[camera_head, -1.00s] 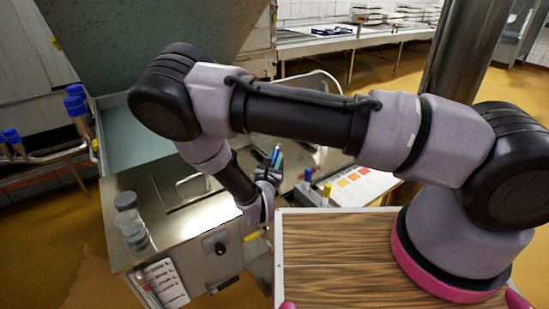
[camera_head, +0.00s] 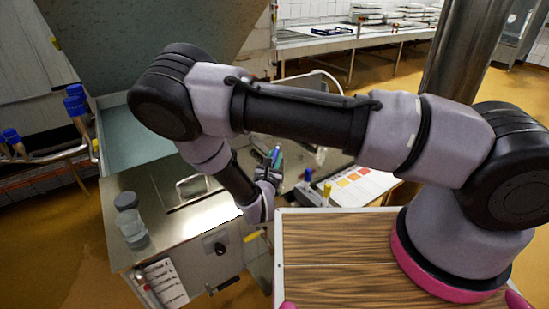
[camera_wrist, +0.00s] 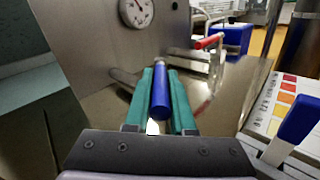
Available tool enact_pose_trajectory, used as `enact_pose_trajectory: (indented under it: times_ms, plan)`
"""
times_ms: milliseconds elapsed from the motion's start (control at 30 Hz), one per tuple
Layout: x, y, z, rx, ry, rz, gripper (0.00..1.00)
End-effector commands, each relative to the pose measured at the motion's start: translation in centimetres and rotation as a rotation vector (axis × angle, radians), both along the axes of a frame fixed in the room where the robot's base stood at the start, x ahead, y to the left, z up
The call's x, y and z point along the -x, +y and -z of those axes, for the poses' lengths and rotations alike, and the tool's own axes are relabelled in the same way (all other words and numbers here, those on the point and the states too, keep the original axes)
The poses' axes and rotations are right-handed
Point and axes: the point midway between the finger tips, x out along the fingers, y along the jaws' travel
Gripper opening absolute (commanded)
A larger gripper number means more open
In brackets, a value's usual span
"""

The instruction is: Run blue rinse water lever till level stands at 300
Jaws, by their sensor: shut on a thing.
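The blue lever (camera_wrist: 160,95) stands between the two green fingers of my gripper (camera_wrist: 160,105) in the wrist view, and the fingers are shut on it. In the head view my gripper (camera_head: 269,170) is at the steel equipment beyond the cabinet, with a bit of the blue lever (camera_head: 275,155) showing. A red-handled lever (camera_wrist: 208,41) is farther right in the wrist view. A round dial (camera_wrist: 136,12) is on the steel panel above. A clear vessel (camera_wrist: 205,92) stands behind the lever to the right; I cannot read a water level on it.
A chart with coloured squares (camera_head: 352,184) lies to the right of the gripper, near a yellow-topped and a blue-topped item. A blue box (camera_wrist: 238,38) is behind.

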Motion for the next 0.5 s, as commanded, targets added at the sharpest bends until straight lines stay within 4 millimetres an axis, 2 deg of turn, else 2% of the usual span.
enact_pose_trajectory:
  times_ms: [300,500]
  plan:
    - [-0.03,0.21,-0.03,-0.003,-0.002,0.010,0.00]
    - [-0.19,0.69,-0.05,-0.005,-0.001,0.083,0.00]
